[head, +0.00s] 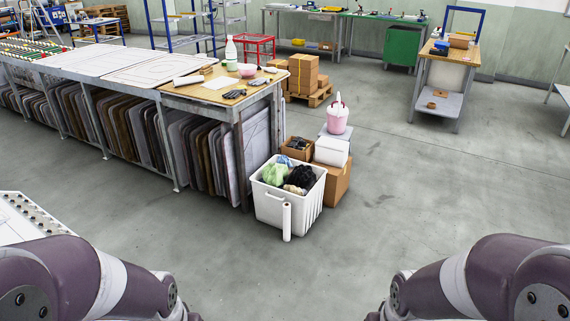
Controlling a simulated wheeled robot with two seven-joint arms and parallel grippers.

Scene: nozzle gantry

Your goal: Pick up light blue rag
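A white bin (272,208) stands on the floor in the middle of the view, at the end of the long workbench. It holds crumpled cloths: a light green one (274,174), a black one (301,177) and a beige one (294,189). Only my two purple and white arms show, at the bottom left and bottom right corners. Both grippers are out of view, and the bin is well ahead of the arms.
A white roll (287,221) stands upright against the bin's front. Behind the bin are cardboard boxes (336,180), a white container (331,151) and a pink bucket (337,121). The long workbench (174,88) with upright panels blocks the left. Open grey floor (410,210) lies in front and right.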

